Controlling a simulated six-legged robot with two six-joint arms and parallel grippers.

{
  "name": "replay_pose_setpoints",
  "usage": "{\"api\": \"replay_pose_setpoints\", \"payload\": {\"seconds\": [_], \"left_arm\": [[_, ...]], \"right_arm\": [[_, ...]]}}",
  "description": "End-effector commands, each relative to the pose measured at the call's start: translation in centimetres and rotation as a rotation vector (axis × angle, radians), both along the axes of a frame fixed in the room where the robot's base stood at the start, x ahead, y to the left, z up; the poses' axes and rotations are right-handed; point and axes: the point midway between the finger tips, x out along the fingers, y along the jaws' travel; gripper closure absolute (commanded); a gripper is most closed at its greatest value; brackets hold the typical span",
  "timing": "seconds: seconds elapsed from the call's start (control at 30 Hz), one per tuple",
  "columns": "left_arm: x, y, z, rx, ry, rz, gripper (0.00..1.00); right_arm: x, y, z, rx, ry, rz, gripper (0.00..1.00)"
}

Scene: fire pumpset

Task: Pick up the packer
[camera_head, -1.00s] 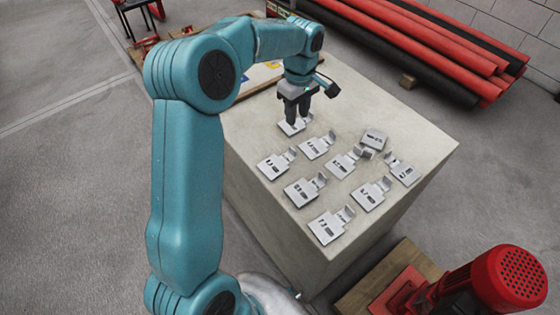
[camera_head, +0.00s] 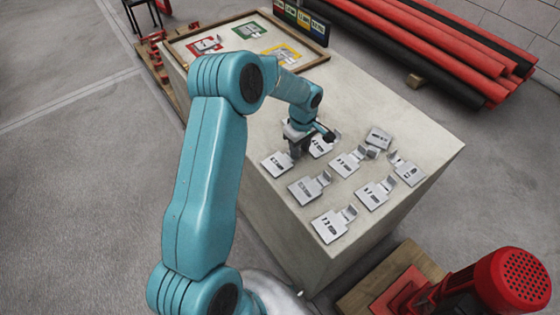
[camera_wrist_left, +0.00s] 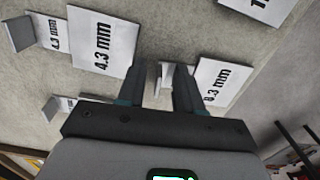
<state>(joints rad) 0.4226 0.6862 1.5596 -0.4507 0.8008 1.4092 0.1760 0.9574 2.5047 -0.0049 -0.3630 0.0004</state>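Several grey metal packers, flat plates with a bent-up tab and a printed thickness, lie on the pale block. My left gripper (camera_head: 295,152) is low over the block at the packer (camera_head: 274,165) at the left of the group. In the left wrist view, the open fingers (camera_wrist_left: 160,88) stand either side of this packer's upright tab; its plate (camera_wrist_left: 222,82) reads 8.3 mm. Gaps show between fingers and tab. A packer marked 4.3 mm (camera_wrist_left: 103,40) lies to the left there. My right gripper is not in view.
Close neighbours are a packer (camera_head: 310,187) in front and one (camera_head: 322,147) partly behind the wrist. A framed board (camera_head: 222,23) with red, green and yellow patches is at the block's back. Red pipes (camera_head: 425,38) lie behind right; a red motor (camera_head: 500,290) stands front right.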

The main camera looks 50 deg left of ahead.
Motion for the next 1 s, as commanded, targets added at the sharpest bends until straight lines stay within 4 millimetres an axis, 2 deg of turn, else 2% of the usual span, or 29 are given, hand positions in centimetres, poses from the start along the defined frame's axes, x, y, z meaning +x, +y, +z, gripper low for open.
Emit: {"api": "replay_pose_setpoints", "payload": {"seconds": [0.23, 0.27, 0.33, 0.37, 0.77, 0.87, 1.0], "left_arm": [[0.0, 0.0, -0.3, 0.001, -0.001, 0.0, 0.65], [0.0, 0.0, -0.3, 0.001, -0.001, 0.0, 0.71], [0.0, 0.0, -0.3, 0.001, -0.001, 0.0, 0.94], [0.0, 0.0, -0.3, 0.001, -0.001, 0.0, 1.0], [0.0, 0.0, -0.1, 0.001, -0.001, 0.0, 1.0], [0.1, 0.1, 0.6, 0.002, -0.003, 0.0, 1.0], [0.1, 0.1, 2.6, 0.003, -0.006, 0.0, 1.0]], "right_arm": [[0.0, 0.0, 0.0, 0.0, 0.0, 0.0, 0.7], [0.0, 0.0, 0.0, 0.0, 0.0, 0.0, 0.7], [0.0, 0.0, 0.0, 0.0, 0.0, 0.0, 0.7], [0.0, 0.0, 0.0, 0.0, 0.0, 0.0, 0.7], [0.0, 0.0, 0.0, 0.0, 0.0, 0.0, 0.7], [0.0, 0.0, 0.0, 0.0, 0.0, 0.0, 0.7], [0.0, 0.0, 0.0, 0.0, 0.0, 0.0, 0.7]]}}
